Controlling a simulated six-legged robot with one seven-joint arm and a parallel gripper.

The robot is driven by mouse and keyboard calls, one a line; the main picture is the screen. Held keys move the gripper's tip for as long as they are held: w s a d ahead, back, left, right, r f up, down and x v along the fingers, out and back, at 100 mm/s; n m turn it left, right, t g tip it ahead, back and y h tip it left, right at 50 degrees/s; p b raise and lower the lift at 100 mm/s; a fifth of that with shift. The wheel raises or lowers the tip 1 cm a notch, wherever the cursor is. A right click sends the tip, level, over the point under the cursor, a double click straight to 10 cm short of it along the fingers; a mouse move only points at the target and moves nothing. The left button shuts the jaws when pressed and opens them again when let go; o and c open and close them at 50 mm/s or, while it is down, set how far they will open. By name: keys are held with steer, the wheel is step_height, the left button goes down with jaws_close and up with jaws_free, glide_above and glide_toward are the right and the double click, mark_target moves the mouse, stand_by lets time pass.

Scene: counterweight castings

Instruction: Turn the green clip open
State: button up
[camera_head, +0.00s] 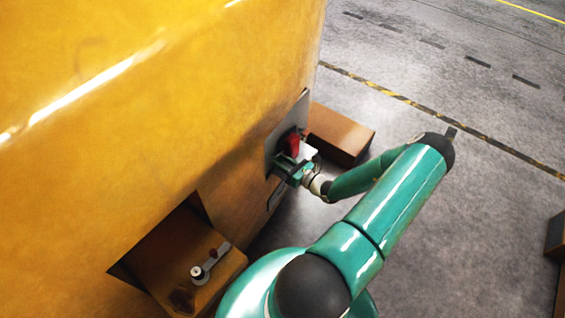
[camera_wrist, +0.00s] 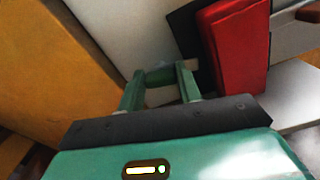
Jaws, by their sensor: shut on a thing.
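The green clip (camera_wrist: 160,75) shows in the wrist view as a short dark green piece between my fingertips, in front of a pale grey plate. My gripper (camera_wrist: 160,84) is shut on it, with one green finger on each side. In the head view my gripper (camera_head: 286,169) is up against the grey plate (camera_head: 273,146) on the side of the yellow casting. The clip cannot be told apart from my gripper there. How far the clip is turned cannot be told.
A red block (camera_wrist: 238,45) on a dark backing is close right of my fingers; it also shows in the head view (camera_head: 291,143). A brown block (camera_head: 338,134) lies beyond. The yellow casting (camera_head: 130,120) fills the left. A small lever (camera_head: 209,263) sits low on it. Open floor is right.

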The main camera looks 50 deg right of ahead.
steer(key=m, duration=0.3)
steer(key=shift+m, duration=0.3)
steer(key=m, duration=0.4)
steer(key=shift+d+m, duration=0.1)
steer(key=shift+m, duration=0.2)
steer(key=m, duration=0.3)
steer(key=shift+f+m, duration=0.1)
steer(key=shift+m, duration=0.2)
steer(key=shift+f+m, duration=0.1)
steer(key=shift+m, duration=1.6)
steer(key=o, duration=1)
steer(key=shift+d, duration=0.1)
steer(key=s, duration=0.9)
steer(key=s+d, duration=0.1)
steer(key=s, duration=0.3)
steer(key=shift+s, duration=0.35)
